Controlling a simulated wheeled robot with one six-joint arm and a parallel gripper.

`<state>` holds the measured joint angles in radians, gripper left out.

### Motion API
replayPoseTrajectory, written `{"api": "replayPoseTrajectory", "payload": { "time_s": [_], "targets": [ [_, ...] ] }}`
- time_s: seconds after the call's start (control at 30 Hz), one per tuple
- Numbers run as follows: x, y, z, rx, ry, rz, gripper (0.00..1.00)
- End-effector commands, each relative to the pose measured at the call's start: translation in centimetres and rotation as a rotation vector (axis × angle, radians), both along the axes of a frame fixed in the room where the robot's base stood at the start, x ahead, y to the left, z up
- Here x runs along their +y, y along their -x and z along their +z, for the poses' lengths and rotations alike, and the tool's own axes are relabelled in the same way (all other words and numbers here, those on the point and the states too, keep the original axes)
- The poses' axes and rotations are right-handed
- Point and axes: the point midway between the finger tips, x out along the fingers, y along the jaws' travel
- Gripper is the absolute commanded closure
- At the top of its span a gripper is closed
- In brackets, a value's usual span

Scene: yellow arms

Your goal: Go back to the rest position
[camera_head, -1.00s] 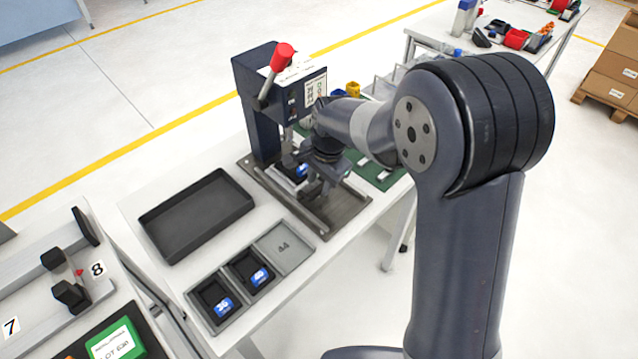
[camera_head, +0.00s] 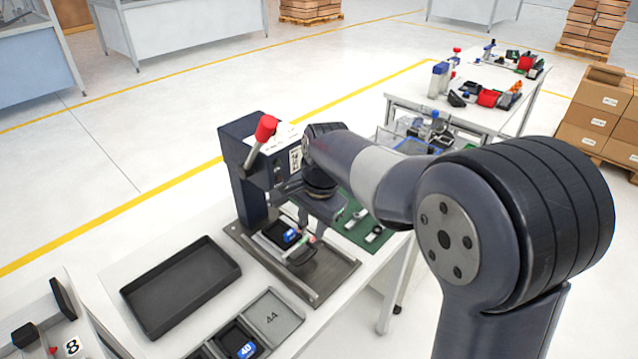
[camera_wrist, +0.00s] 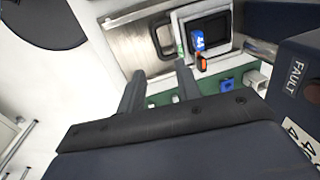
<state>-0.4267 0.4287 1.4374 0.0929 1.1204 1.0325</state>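My gripper (camera_wrist: 160,88) shows in the wrist view with its two fingers apart and nothing between them. In the head view my arm reaches over the press station, and the fingers are mostly hidden. The dark press (camera_head: 243,175) stands on the table with a red-knobbed lever at its top. A black piece with a blue label (camera_head: 284,236) sits in a nest on the metal base plate (camera_head: 336,277). In the wrist view this piece (camera_wrist: 208,30) lies beyond the fingertips, apart from them.
A black empty tray (camera_head: 182,287) lies left of the press. A green board (camera_head: 362,228) lies right of the press. Cartons (camera_head: 600,105) stand far right.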

Motion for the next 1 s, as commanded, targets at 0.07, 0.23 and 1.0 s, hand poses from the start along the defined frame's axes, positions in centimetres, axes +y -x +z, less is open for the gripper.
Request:
{"api": "replayPoseTrajectory", "payload": {
  "time_s": [0.07,0.23,1.0],
  "targets": [
    [0.1,0.0,-0.8,0.004,0.002,0.0,0.67],
    [0.4,-0.2,-3.5,0.007,0.003,0.001,0.67],
    [-1.2,0.9,-10.5,0.005,0.002,0.0,0.67]
  ]
}}
